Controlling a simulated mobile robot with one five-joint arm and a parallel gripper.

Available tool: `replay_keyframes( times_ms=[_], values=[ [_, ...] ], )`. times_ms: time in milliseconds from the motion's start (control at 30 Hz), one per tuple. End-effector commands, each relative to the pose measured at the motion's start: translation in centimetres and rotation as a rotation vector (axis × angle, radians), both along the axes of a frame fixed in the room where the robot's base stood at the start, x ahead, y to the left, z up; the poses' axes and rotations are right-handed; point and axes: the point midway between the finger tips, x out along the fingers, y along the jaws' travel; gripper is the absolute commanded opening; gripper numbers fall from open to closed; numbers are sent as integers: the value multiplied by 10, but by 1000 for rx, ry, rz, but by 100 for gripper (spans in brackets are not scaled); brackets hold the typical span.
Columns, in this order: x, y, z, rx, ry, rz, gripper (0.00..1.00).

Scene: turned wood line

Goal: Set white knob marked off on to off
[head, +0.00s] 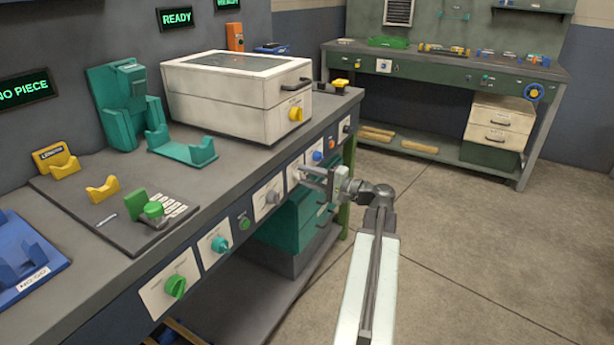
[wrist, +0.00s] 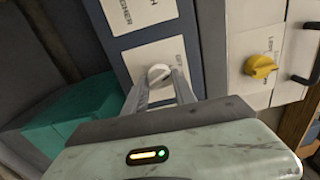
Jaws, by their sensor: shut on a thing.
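The white knob (wrist: 159,74) sits on a white label plate on the bench front. In the wrist view it lies between the two fingertips of my gripper (wrist: 159,84), which is shut on it. A slanted bar shows across the knob's face, but which mark it points to is unclear. The lettering beside it is small and partly hidden. In the head view my gripper (head: 308,178) reaches the bench front from the right, and its fingers mostly cover the knob.
Other controls line the bench front: a green knob (head: 175,287), a teal knob (head: 220,244), a grey knob (head: 271,196) and a blue knob (head: 317,156). A white box (head: 225,100) with a yellow knob (head: 295,114) stands above. Teal drawers (head: 297,215) sit below. Floor at right is clear.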

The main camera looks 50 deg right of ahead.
Motion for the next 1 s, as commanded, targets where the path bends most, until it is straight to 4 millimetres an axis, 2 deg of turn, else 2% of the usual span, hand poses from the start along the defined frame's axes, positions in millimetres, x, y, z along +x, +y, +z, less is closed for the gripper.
replay_keyframes(
  times_ms=[33,67,100,133,467,567,800,1000],
  values=[
    [0,0,0,-1,0,0,0],
    [0,0,0,-1,0,0,37],
    [0,0,0,-1,0,0,49],
    [0,0,0,-1,0,0,54],
    [-3,-1,0,0,0,0,54],
    [-16,-4,0,0,0,-1,54],
    [-61,-15,0,0,0,-3,54],
    [-75,-19,0,0,0,-1,54]
  ],
)
